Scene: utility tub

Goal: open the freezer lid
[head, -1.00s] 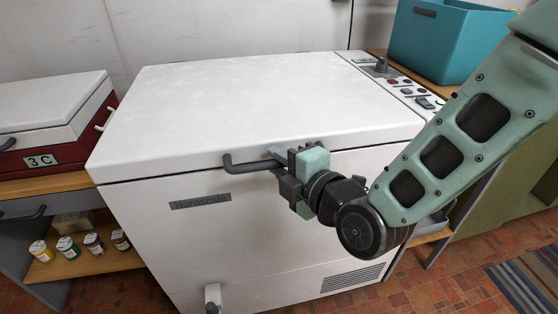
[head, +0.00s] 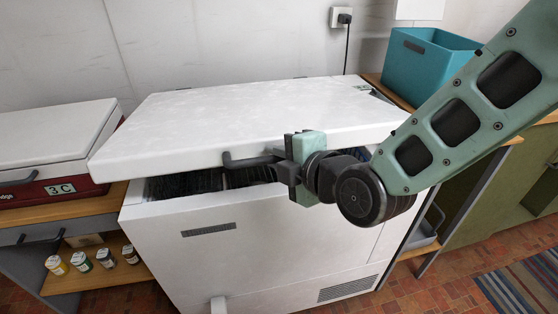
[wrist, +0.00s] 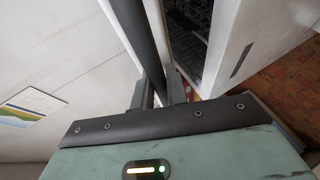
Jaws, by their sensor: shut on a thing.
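The white freezer lid (head: 250,115) is partly raised in the head view, with a dark gap showing between it and the white freezer body (head: 270,240). A dark bar handle (head: 245,161) sticks out from the lid's front edge. My gripper (head: 284,160) is shut on the right part of this handle. In the wrist view the handle (wrist: 138,40) runs up from between my fingers (wrist: 158,97). The freezer body (wrist: 215,45) with its dark interior is at the upper right there. My gripper hides the handle's right end.
A teal bin (head: 425,65) stands on the counter behind right. A red and white cooler marked 3C (head: 55,150) sits on a bench at left, above a shelf with several small jars (head: 95,259). An outlet with a plug (head: 341,17) is on the wall.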

